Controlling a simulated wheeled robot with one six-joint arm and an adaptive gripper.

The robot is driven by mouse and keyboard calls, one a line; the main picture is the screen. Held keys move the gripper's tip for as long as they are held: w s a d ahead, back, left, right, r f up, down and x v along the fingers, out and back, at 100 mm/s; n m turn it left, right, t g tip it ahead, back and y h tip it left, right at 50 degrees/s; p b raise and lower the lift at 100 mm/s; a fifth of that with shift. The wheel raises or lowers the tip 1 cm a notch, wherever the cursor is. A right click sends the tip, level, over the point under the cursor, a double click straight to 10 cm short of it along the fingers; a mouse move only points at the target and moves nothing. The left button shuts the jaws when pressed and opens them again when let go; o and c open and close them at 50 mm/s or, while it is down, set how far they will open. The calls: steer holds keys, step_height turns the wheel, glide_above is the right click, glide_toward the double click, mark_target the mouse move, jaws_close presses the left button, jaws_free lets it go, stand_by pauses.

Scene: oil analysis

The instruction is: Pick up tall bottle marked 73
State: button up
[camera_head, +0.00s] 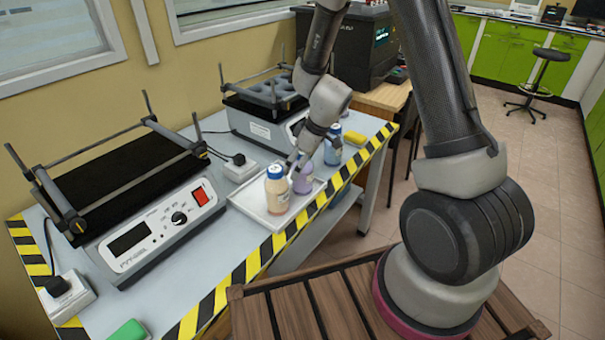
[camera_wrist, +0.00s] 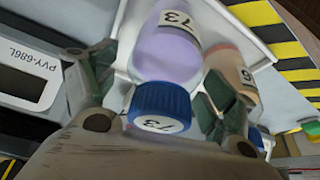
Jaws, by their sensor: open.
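The bottle marked 73 (camera_wrist: 168,60) holds pale purple liquid and has a blue cap, also marked 73. In the wrist view it lies between the two fingers of my gripper (camera_wrist: 155,88), which are open on either side of the cap and neck. I cannot tell whether either finger touches it. In the head view the purple bottle (camera_head: 303,178) stands on a white tray (camera_head: 246,205), partly hidden behind a beige bottle. My gripper (camera_head: 304,156) is right above and around its top.
The beige bottle (camera_head: 277,192) stands close beside it; a peach bottle (camera_wrist: 238,72) shows near my right-hand finger. A blue bottle (camera_head: 333,147) and yellow object (camera_head: 354,138) are behind. A shaker device (camera_head: 150,228) is to the left. Striped tape marks the table edge.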

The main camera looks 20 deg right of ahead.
steer(key=c, duration=1.4)
steer(key=shift+o, duration=0.2)
steer(key=shift+r, duration=0.1)
